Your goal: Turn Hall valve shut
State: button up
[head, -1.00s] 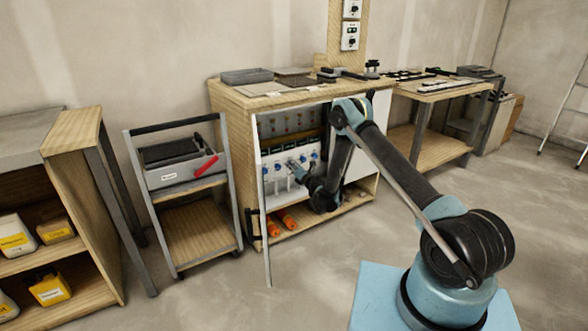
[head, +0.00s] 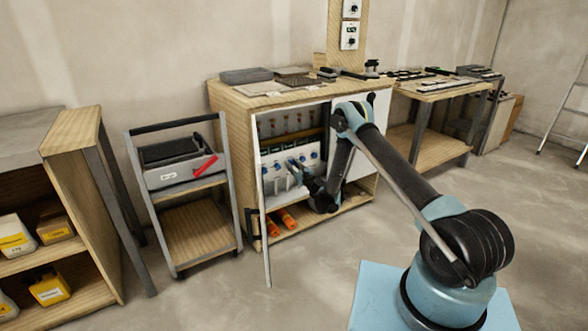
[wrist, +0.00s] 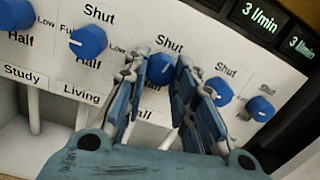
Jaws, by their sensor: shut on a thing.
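A row of blue valve knobs runs along a white panel (wrist: 60,62) in the wrist view. My gripper (wrist: 162,74) is shut on the middle blue knob (wrist: 160,68), with one finger on each side of it. "Shut" is printed above this knob and "Half" below it. In the head view, my gripper (head: 294,168) is at the panel inside the open cabinet (head: 222,135).
More knobs sit close on the right (wrist: 217,92) and far right (wrist: 260,108). Dark flow displays (wrist: 258,20) are above. Orange objects (head: 286,218) lie on the cabinet's lower shelf. A trolley (head: 200,230) stands left of the cabinet. The floor in front is clear.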

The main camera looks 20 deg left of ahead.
aim_at(289, 145)
jog(key=shift+n+g, duration=0.3)
jog(key=shift+n, duration=2.2)
jog(key=shift+a, duration=0.1)
jog(key=o, duration=1.1)
notch_tip(289, 145, up, 10)
jog(key=shift+f, duration=0.1)
jog(key=shift+c, duration=0.2)
